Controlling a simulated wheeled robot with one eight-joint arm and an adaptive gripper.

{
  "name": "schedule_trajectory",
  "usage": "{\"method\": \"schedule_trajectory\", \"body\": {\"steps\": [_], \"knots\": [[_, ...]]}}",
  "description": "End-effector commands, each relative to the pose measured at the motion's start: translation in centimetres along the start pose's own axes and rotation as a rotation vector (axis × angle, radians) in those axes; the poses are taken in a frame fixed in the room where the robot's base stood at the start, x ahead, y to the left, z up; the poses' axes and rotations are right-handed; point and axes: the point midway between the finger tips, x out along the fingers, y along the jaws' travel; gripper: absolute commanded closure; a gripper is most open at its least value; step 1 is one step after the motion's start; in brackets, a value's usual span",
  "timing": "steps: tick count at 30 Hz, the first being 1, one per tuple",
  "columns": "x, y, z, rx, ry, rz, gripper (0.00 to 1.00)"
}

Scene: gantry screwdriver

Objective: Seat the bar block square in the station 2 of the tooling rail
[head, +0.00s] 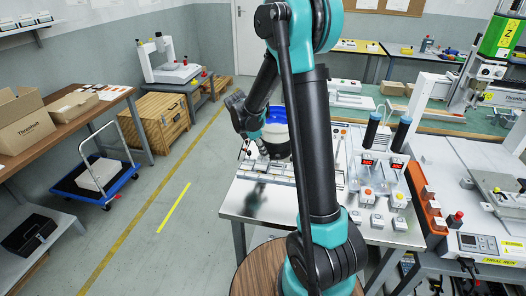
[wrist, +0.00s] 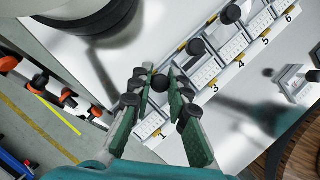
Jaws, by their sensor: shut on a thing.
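My gripper (wrist: 160,78) is shut in the wrist view, with its green-padded fingers closing around a part with a round black knob (wrist: 160,84). I take this part for the bar block; its body is mostly hidden by the fingers. The tooling rail (wrist: 238,58) runs diagonally below, with labels 1, 3, 4, 5 and 6 readable. Station 2, between labels 1 and 3, is hidden behind the right finger. I cannot tell whether the held part touches the rail. The rail also shows in the head view (head: 268,172), where my arm hides part of it.
A large round container (wrist: 100,15) stands close behind the fingers. Orange-and-black parts (wrist: 68,96) line the left. Bare tabletop (wrist: 200,140) lies in front of the rail.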

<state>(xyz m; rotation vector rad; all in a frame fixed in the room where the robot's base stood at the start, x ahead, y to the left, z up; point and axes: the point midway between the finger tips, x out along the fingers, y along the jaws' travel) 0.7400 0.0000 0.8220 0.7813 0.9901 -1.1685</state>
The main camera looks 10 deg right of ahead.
Motion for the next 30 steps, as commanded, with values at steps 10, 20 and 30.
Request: {"method": "schedule_trajectory", "body": {"steps": [10, 20, 30], "knots": [[0.6, 0.0, -0.2, 0.000, 0.000, 0.000, 1.00], [1.1, 0.0, -0.5, 0.000, 0.000, 0.000, 1.00], [1.2, 0.0, -0.5, 0.000, 0.000, 0.000, 0.59]]}}
